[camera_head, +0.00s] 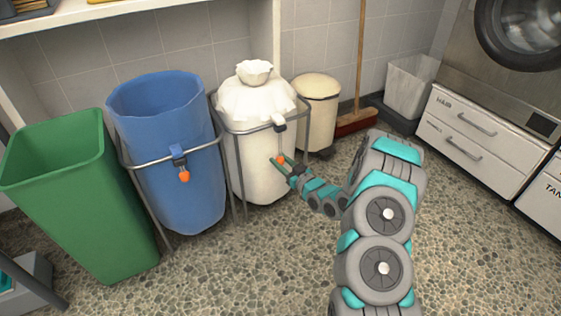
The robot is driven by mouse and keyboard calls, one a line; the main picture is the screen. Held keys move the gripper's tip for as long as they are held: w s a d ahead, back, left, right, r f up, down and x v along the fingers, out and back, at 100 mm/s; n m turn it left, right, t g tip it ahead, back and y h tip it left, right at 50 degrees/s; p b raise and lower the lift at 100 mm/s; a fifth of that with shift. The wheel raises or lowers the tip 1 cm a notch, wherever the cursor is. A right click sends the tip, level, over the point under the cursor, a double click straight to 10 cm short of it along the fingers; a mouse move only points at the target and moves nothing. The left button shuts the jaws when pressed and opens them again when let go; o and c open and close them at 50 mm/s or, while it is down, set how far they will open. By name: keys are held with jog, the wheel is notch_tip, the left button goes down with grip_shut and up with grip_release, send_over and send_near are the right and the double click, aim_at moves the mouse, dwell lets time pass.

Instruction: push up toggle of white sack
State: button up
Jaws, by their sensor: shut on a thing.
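The white sack (262,165) hangs in a grey metal frame, its top gathered into a ruffled neck (254,72). At its front right, a pale toggle (279,125) sits near the frame's rim. An orange bead (280,159) hangs below it on a cord. My gripper (280,163) reaches in from the right at the front of the sack and is shut on the orange bead, below the toggle. The fingers are small in the picture and partly hide the bead's underside.
Left of the white sack is an open blue sack (165,120) with its own orange bead (184,176). A green bin (75,190) stands further left. A cream lidded bin (318,105) and a broom (357,120) stand behind right. Speckled floor in front is clear.

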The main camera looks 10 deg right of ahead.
grip_shut()
dwell(0.8)
